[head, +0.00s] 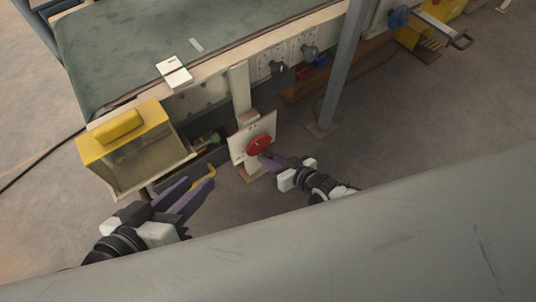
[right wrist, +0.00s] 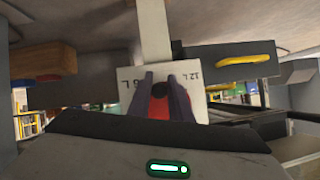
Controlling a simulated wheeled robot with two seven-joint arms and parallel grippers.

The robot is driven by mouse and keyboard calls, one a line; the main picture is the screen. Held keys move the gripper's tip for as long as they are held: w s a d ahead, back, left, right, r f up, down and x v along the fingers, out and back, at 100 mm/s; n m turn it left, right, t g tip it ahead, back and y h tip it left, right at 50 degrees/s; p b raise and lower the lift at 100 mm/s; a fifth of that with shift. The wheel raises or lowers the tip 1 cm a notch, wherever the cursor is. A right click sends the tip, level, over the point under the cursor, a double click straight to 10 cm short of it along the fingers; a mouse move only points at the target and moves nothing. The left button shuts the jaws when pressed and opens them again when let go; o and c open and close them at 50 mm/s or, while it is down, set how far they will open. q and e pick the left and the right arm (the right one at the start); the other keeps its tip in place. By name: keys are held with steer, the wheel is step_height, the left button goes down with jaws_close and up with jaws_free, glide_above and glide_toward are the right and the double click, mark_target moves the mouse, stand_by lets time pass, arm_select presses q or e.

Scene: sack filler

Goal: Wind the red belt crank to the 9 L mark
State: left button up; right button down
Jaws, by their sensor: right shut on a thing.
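The red belt crank (head: 259,145) is a red disc on a white dial plate (head: 238,151) low on the front of the bench. In the right wrist view the dial plate (right wrist: 196,78) shows a 12 L mark at right and a mark that seems to read 6 L at left. The 9 L mark cannot be made out. My right gripper (head: 264,157) is shut on the crank, whose red part (right wrist: 160,104) and dark knob show between its fingers. My left gripper (head: 190,192) is open and empty, below the yellow box and apart from the crank.
A yellow box with a clear front (head: 145,160) stands left of the crank. A yellow hooked handle (head: 205,178) is near my left fingers. A grey post (head: 340,75) stands right of the dial. A green-topped bench (head: 120,45) is behind. A grey surface (head: 400,230) fills the foreground.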

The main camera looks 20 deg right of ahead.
steer(key=shift+w+a+r, duration=0.4)
steer(key=shift+w+r, duration=0.25)
steer(key=shift+r, duration=0.05)
steer(key=shift+s+a+f+m+y, duration=0.15)
steer(key=shift+a+m+y, duration=0.3)
steer(key=shift+m+y, duration=0.45)
steer(key=c, duration=1.4)
jaws_free()
steer(key=shift+o, duration=0.2)
steer(key=shift+p+v, duration=0.75)
steer(key=shift+v, duration=0.15)
steer(key=p+v, duration=0.4)
steer(key=v, duration=0.3)
steer(key=shift+d, duration=0.2)
